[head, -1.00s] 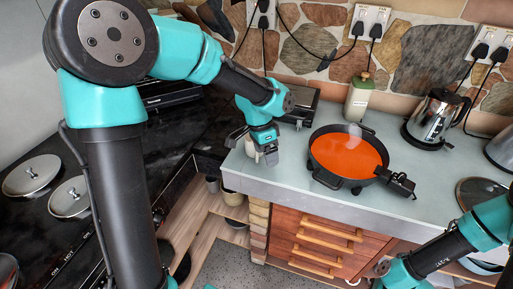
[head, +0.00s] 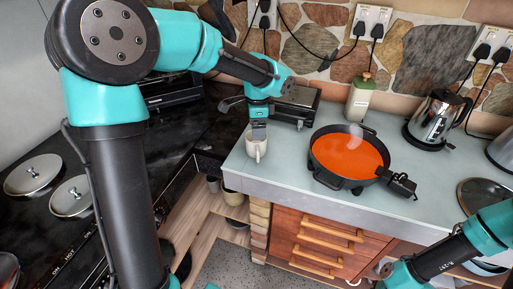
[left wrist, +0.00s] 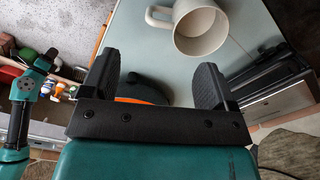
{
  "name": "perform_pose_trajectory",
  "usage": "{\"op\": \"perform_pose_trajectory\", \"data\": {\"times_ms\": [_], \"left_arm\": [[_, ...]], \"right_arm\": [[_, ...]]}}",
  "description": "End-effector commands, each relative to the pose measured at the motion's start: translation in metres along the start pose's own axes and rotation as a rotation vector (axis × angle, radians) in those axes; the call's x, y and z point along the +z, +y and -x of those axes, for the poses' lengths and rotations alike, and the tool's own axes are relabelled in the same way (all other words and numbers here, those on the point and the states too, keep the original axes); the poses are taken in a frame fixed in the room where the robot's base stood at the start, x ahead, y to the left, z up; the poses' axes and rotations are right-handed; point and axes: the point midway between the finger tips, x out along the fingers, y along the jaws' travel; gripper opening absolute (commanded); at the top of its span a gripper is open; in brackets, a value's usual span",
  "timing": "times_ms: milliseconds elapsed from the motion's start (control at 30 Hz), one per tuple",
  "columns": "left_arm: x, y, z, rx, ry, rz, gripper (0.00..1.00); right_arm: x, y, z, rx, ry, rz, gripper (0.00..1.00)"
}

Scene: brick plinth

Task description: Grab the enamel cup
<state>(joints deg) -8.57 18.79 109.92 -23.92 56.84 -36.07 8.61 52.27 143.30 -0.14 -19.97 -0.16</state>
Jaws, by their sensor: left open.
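The enamel cup (head: 256,147) is off-white with a handle and stands upright near the left front corner of the pale counter. My left gripper (head: 259,127) is just above and behind it in the head view, partly overlapping its rim. In the left wrist view the cup (left wrist: 201,27) lies beyond the open fingers of my left gripper (left wrist: 155,78), towards the right finger and not between them. Its handle points left and its inside looks empty. My right arm enters at the lower right of the head view; its gripper does not show.
A black electric pan (head: 345,155) with orange contents stands right of the cup. The counter's front edge (head: 290,198) is close to the cup.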

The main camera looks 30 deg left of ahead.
Motion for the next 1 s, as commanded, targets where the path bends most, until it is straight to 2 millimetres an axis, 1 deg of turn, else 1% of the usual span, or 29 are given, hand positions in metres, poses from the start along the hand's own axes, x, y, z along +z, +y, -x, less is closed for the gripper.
{"op": "perform_pose_trajectory", "data": {"times_ms": [33, 300, 433, 533, 867, 1000], "left_arm": [[0.001, 0.0, -0.009, 0.003, -0.002, 0.001, 0.81], [0.0, 0.0, -0.056, 0.003, -0.002, 0.001, 0.81], [0.0, 0.0, -0.073, 0.002, -0.001, 0.0, 0.81], [0.0, 0.0, -0.08, 0.001, 0.0, 0.0, 0.81], [0.0, 0.0, -0.081, 0.0, 0.0, 0.001, 0.81], [0.0, 0.0, -0.089, 0.001, 0.0, 0.001, 0.81]], "right_arm": [[0.0, 0.0, 0.0, 0.0, 0.0, 0.0, 0.0], [0.0, 0.0, 0.0, 0.0, 0.0, 0.0, 0.0], [0.0, 0.0, 0.0, 0.0, 0.0, 0.0, 0.0], [0.0, 0.0, 0.0, 0.0, 0.0, 0.0, 0.0], [0.0, 0.0, 0.0, 0.0, 0.0, 0.0, 0.0], [0.0, 0.0, 0.0, 0.0, 0.0, 0.0, 0.0]]}}
